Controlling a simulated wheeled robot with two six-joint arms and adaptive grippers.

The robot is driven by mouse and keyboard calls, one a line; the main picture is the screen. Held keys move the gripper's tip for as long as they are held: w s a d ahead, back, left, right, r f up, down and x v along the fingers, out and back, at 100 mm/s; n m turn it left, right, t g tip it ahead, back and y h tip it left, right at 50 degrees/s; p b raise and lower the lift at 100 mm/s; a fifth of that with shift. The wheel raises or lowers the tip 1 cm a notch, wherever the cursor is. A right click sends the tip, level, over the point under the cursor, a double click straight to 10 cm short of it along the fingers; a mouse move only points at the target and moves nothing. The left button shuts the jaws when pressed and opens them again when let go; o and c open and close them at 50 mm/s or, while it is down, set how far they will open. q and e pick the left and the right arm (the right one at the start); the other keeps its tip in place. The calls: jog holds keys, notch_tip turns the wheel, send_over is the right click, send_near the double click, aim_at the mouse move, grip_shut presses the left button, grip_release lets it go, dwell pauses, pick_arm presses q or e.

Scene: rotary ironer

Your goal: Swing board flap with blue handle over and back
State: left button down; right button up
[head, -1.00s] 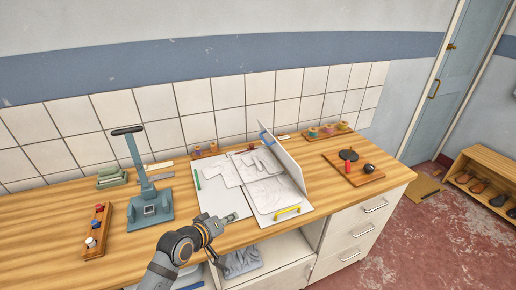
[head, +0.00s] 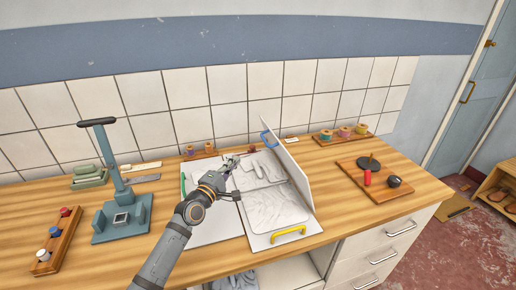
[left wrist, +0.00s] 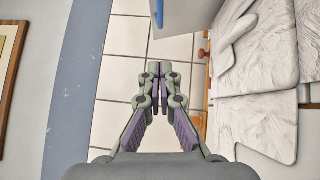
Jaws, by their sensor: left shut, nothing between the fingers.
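The board (head: 207,232) lies on the wooden counter, with pale grey patterned sheets on it. Its white flap (head: 290,168) stands nearly upright on the right side. The blue handle (head: 268,139) is at the flap's far upper end. A yellow handle (head: 288,234) is at the board's front edge. My left gripper (head: 233,162) is over the board's far left part, left of the blue handle and apart from it. In the left wrist view, its fingers (left wrist: 160,72) are together and empty, with the flap's edge (left wrist: 190,15) ahead. My right gripper is out of view.
A grey-blue press stand (head: 122,215) and a bottle rack (head: 56,240) stand on the left. A small board with round weights (head: 372,180) lies to the right. Thread spools (head: 343,133) sit along the tiled wall. The counter right of the flap has some bare room.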

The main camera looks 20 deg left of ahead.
pick_arm(q)
jog(key=d+b+x, duration=0.2)
jog(key=b+x, duration=0.2)
jog(key=x, duration=0.7)
jog(key=shift+d, duration=0.45)
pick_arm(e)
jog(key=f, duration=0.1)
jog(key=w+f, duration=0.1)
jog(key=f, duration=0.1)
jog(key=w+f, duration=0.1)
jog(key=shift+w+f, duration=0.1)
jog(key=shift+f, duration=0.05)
pick_arm(q)
jog(key=shift+w+r, duration=0.1)
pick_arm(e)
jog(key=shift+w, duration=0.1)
pick_arm(q)
jog(key=shift+r, duration=0.1)
